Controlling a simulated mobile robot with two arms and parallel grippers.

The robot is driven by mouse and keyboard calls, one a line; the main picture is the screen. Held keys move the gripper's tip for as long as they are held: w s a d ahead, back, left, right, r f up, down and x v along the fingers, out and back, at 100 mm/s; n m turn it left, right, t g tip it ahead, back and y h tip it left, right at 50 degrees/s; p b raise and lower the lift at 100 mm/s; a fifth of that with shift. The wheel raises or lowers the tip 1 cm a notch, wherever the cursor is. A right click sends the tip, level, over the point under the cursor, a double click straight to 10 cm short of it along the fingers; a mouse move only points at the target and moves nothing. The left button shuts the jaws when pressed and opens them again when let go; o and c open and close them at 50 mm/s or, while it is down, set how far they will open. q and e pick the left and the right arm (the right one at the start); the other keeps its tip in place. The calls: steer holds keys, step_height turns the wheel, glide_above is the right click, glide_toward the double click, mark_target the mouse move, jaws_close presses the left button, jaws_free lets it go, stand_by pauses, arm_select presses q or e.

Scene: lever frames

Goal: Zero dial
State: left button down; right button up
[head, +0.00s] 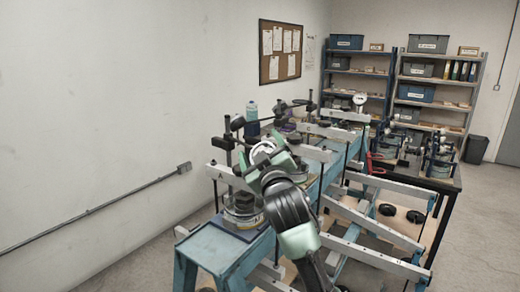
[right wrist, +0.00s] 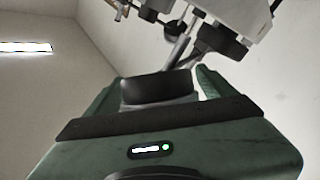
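Several lever frames stand in a row on a blue bench (head: 205,245). The nearest has a pale beam (head: 228,177), a black post (head: 229,140) and a round cell (head: 243,212) at its base. A round white-faced dial (head: 360,99) shows on a frame farther back. My right gripper (head: 268,158) is at the nearest frame, above its cell, and hides part of it; any dial face there cannot be made out. In the right wrist view, a dark round part on a rod (right wrist: 222,40) is just beyond the fingers. Whether they touch it or are shut is unclear. My left gripper is not visible.
Long pale lever arms (head: 375,222) stick out to the right of the bench at low height. A dark table (head: 425,180) with more apparatus is at the right. Open floor (head: 485,235) lies beyond it.

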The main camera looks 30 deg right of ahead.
steer(key=b+v, duration=0.3)
steer(key=v, duration=0.4)
steer(key=shift+s, duration=0.4)
steer(key=shift+a, duration=0.1)
